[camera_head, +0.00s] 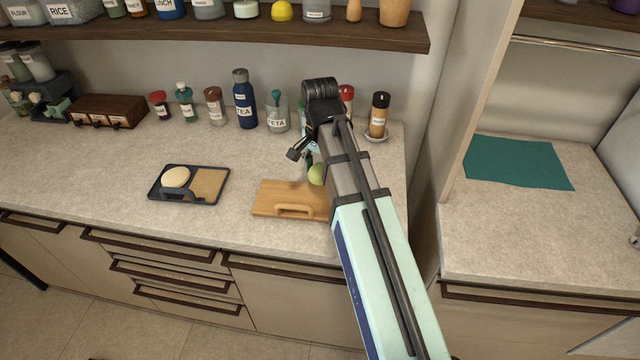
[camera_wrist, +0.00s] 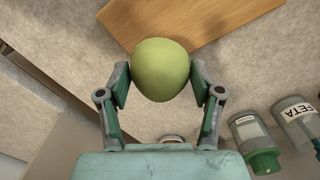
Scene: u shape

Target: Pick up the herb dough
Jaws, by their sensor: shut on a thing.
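The herb dough (camera_wrist: 160,69) is a smooth green ball between my gripper's two fingers in the wrist view. My gripper (camera_wrist: 160,78) is shut on it, with a finger against each side. In the head view only a small part of the green dough (camera_head: 316,174) shows beside my arm, just above the far edge of a wooden cutting board (camera_head: 275,196). My arm hides most of my gripper there. I cannot tell whether the dough touches the surface below.
A dark tray (camera_head: 164,196) with a pale dough ball (camera_head: 175,177) lies to the left. Several jars and bottles, including a blue TEA bottle (camera_head: 244,100) and a FETA jar (camera_head: 277,116), stand along the wall. The counter's left front is clear.

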